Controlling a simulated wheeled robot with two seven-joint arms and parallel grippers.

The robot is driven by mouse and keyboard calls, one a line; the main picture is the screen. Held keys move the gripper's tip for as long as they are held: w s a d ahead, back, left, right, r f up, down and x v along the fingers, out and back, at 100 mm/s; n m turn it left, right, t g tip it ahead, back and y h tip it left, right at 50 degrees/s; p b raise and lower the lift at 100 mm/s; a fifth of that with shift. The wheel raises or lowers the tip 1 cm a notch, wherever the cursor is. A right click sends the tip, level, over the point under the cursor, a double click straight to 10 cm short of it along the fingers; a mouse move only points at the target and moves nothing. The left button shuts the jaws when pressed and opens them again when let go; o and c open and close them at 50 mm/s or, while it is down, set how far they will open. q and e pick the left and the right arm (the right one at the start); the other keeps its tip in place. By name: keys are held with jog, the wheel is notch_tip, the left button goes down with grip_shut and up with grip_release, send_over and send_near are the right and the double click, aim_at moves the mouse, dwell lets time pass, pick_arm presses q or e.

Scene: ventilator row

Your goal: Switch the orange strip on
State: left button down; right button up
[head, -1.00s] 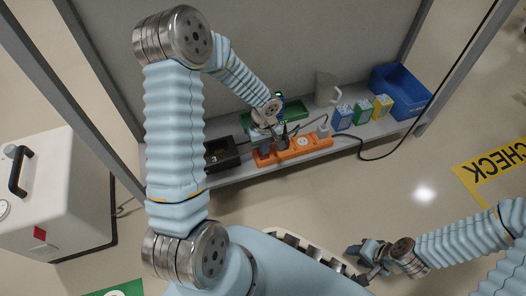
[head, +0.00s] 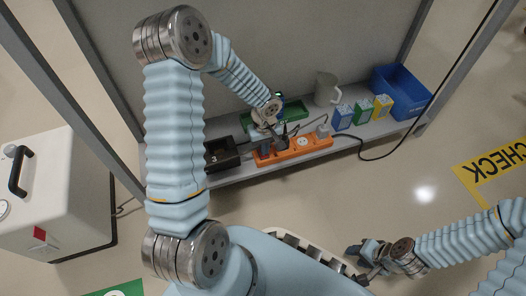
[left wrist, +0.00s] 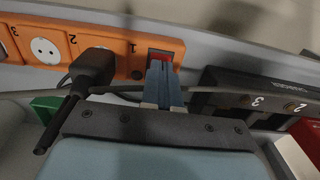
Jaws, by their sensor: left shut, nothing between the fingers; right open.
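The orange strip (head: 314,144) lies along the front of the grey shelf in the head view. In the left wrist view the orange strip (left wrist: 60,27) runs across the top left, with numbered sockets and a red switch (left wrist: 160,56) at its right end. A black plug (left wrist: 94,68) sits in or over the socket beside the switch. My left gripper (left wrist: 163,72) is shut and empty, its tips at the switch and partly covering it; I cannot tell contact or the switch position. My right gripper (head: 359,264) is open and empty, low in the head view, away from the shelf.
A black box (head: 222,155) with numbered sockets (left wrist: 255,100) stands beside the strip. Behind are a green tray (head: 292,113) and a grey jug (head: 326,88). Small coloured boxes (head: 363,111) and a blue bin (head: 400,88) stand to the right. Cables cross near the gripper.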

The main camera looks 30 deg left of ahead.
pick_arm(q)
jog(key=shift+f+b, duration=0.35)
jog(key=shift+f, duration=0.5)
dwell(0.3)
jog(key=shift+r+p, duration=2.2)
jog(key=shift+r, duration=1.3)
jog(key=s+d+f+m+h, duration=0.2)
jog(key=s+d+f+m, duration=0.2)
jog(key=s+d+f, duration=0.3)
jog(key=s+d+f+m+h, duration=0.2)
jog(key=s+d+f+m, duration=0.2)
jog(key=s+d, duration=0.4)
notch_tip(320, 180, up, 12)
jog(key=d+p, duration=0.1)
jog(key=p, duration=1.2)
jog(key=shift+w+d+r+t, duration=0.15)
jog(key=shift+d+r+t, duration=0.1)
jog(key=shift+t, duration=0.15)
